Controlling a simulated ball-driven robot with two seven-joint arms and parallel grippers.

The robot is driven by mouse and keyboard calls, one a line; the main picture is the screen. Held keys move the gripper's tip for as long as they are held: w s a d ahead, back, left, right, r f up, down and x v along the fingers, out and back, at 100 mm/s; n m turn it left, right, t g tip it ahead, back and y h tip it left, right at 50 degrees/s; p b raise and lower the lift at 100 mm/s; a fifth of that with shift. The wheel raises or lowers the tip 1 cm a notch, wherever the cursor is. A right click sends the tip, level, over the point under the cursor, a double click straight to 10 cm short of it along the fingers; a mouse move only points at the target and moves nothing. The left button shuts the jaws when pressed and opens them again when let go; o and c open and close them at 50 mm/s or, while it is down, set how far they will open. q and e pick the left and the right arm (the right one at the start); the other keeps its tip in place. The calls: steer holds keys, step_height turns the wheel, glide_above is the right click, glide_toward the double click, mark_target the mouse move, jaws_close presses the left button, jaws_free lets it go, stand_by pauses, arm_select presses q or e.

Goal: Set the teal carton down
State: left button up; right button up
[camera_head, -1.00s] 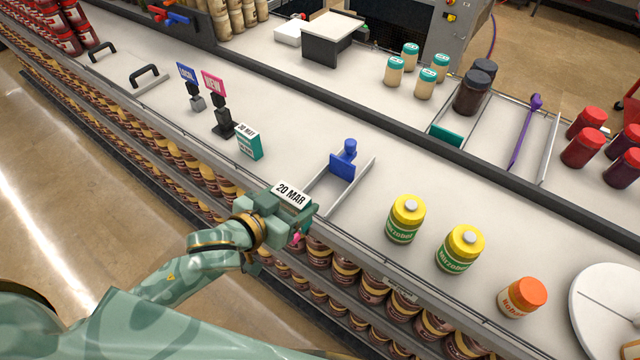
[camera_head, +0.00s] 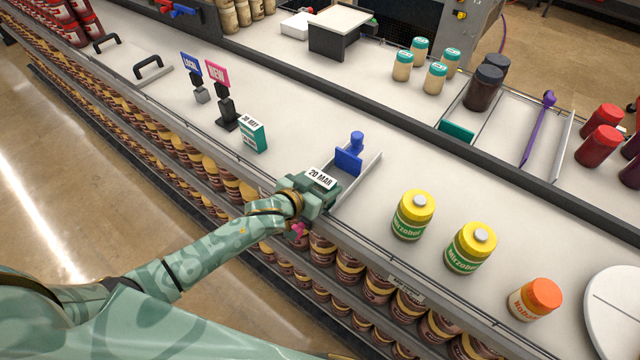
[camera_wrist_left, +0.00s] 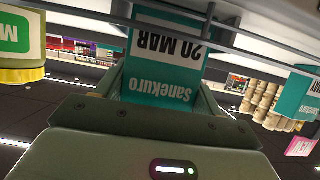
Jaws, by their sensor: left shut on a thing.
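My left gripper (camera_head: 322,192) is shut on a teal carton with a white "20 MAR" label (camera_head: 320,177). It holds it at the near edge of the counter, at the front end of a railed lane (camera_head: 367,178) with a blue pusher (camera_head: 349,159). A second teal carton (camera_head: 253,135) stands upright on the counter to the left. My right gripper is not in view.
Two yellow-lidded jars (camera_head: 413,215) (camera_head: 470,248) and an orange-lidded jar (camera_head: 535,299) stand right of the lane. Sign stands (camera_head: 227,110) stand beyond the second carton. The counter (camera_head: 290,120) is bare between that carton and the lane.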

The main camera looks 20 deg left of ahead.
arm_select(q)
steer(key=shift+f, duration=0.1)
steer(key=o, duration=0.9)
steer(key=shift+o, duration=0.2)
steer(key=shift+s+a+r, duration=0.15)
steer(key=shift+s+r, duration=0.15)
steer(key=p+v, duration=0.1)
steer(key=v, duration=1)
steer(key=shift+p, duration=0.35)
steer(key=shift+s+r, duration=0.1)
steer(key=shift+r, duration=0.1)
